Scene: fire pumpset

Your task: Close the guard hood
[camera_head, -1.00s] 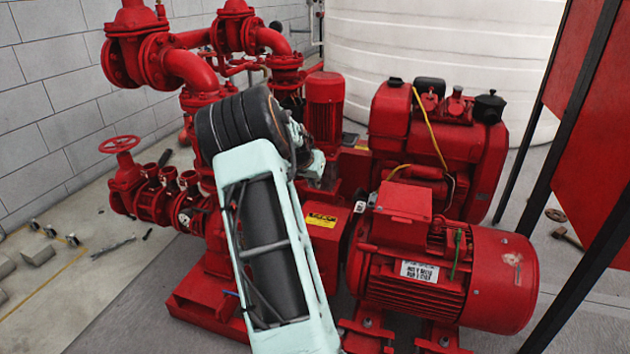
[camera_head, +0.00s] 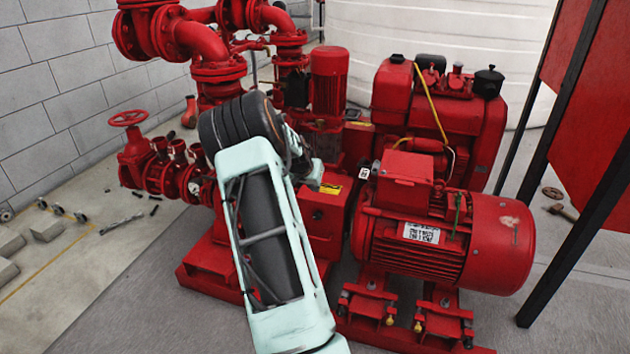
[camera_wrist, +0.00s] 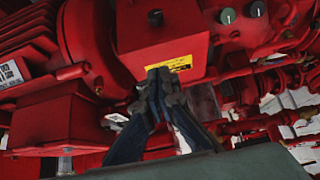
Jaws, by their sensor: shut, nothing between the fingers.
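The guard hood appears to be the red box with a yellow label (camera_head: 325,212) between the pump and the red motor. My arm covers its left part in the head view. In the wrist view the hood (camera_wrist: 140,38) fills the top middle, with a dark round knob on its face. My gripper (camera_wrist: 160,76) is shut and empty, its fingertips at the label's lower edge in the picture. I cannot tell whether they touch. In the head view my gripper (camera_head: 312,172) is small and partly hidden behind my wrist, just above the hood. How far the hood is open is unclear.
The red motor (camera_head: 445,240) stands right of the hood, with a red engine (camera_head: 440,110) behind. Red pipes and valves (camera_head: 165,165) crowd the left. A red panel on dark posts (camera_head: 590,120) stands at the right.

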